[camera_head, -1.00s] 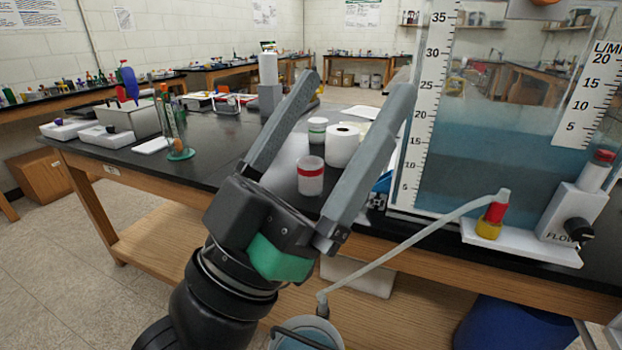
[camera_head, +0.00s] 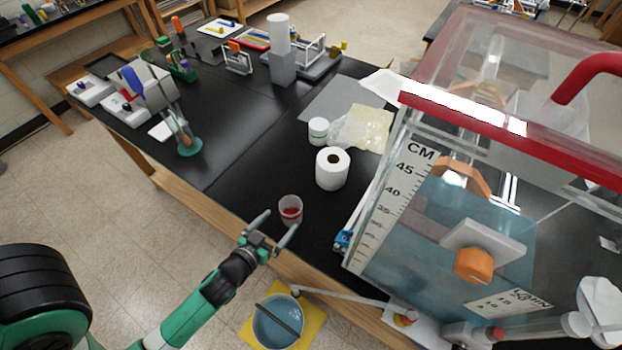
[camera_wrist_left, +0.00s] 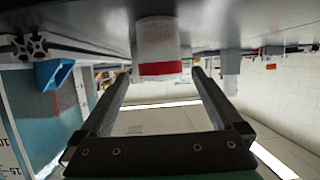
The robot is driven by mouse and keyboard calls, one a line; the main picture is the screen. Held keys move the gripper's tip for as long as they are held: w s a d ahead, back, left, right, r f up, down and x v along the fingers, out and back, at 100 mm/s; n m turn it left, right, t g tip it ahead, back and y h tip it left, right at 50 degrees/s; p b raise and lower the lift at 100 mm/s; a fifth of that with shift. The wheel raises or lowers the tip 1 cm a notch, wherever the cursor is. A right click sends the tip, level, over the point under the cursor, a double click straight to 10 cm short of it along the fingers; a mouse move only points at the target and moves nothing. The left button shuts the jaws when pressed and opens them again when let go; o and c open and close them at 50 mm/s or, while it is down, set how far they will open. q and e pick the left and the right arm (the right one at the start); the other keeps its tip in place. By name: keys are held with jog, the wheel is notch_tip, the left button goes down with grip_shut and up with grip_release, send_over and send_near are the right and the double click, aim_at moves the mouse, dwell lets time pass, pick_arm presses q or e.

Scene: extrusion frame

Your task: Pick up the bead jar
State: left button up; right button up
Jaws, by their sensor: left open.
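The bead jar (camera_head: 290,209) is a small frosted cup with red in its lower part, standing on the black bench near its front edge. My left gripper (camera_head: 282,222) is open, its two fingers pointing at the jar from the front edge. In the left wrist view the jar (camera_wrist_left: 157,45) appears upside down with a red band, just ahead of the open fingers (camera_wrist_left: 160,76). The fingers look spread to either side of it; I cannot tell whether they reach around it. My right gripper is in neither view.
A white paper roll (camera_head: 332,168) and a small white jar (camera_head: 318,131) stand behind the bead jar. A large water tank (camera_head: 430,220) stands close on the right. A bucket (camera_head: 278,322) sits on the floor below. The bench left of the jar is clear.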

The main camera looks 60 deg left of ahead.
aim_at(297, 205)
pick_arm(q)
jog(key=shift+s+f, duration=0.1)
jog(key=shift+s, duration=0.1)
jog(key=shift+s+f, duration=0.1)
jog(key=shift+f, duration=0.1)
jog(key=shift+a+f, duration=0.1)
jog(key=shift+f, duration=0.05)
jog(key=x, duration=0.5)
jog(key=shift+w+a+f, duration=0.15)
jog(key=shift+w, duration=0.2)
jog(key=b+x, duration=0.1)
jog(key=x, duration=0.4)
jog(key=shift+w+f, duration=0.2)
jog(key=shift+c, duration=0.2)
jog(key=c, duration=1.2)
